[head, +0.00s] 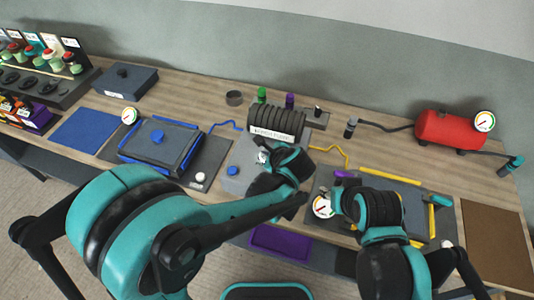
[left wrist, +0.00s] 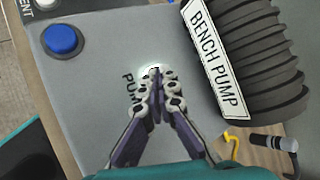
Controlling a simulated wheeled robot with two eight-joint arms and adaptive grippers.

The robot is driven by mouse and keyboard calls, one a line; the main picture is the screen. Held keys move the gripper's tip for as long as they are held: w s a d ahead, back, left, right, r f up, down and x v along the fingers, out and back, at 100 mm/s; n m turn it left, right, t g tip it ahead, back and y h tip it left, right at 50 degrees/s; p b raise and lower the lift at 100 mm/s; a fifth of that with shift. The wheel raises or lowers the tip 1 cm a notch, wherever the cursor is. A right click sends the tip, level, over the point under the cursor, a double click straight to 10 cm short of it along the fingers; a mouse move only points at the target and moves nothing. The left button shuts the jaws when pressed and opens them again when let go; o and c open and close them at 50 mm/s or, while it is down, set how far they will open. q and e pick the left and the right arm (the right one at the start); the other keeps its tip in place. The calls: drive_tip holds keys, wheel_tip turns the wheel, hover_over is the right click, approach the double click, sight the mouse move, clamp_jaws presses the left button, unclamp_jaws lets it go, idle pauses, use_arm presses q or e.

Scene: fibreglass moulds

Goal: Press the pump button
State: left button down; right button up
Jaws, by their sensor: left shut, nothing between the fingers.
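The bench pump (head: 272,124) is a black ribbed cylinder with a white label, also in the left wrist view (left wrist: 245,60). In front of it is a grey panel (head: 237,182) with a blue button (head: 232,171), which also shows in the left wrist view (left wrist: 62,40). My left gripper (left wrist: 157,76) is shut and empty, its tips at a pale, bright round spot beside partly covered lettering that starts "PUM". The tips hide most of this spot, and I cannot tell whether they touch it. My left gripper also shows in the head view (head: 264,159).
My right arm's wrist (head: 375,212) is over the right-hand mould, beside a gauge (head: 322,206); its fingertips are not clear. A red tank (head: 450,130) stands at the back right. A blue-edged mould (head: 160,147) lies left of the panel. A purple tray (head: 279,243) is at the front.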

use_arm(q)
drive_tip(key=shift+f, duration=0.1)
idle(0.3)
drive_tip(key=shift+f+b, duration=0.4)
drive_tip(key=shift+b, duration=0.05)
drive_tip(key=shift+s, duration=0.1)
drive_tip(key=shift+r, duration=0.4)
drive_tip(key=shift+p, duration=0.3)
wheel_tip(320, 180, up, 6)
drive_tip(key=p, duration=0.4)
drive_tip(key=shift+r, duration=0.1)
drive_tip(key=shift+w, duration=0.2)
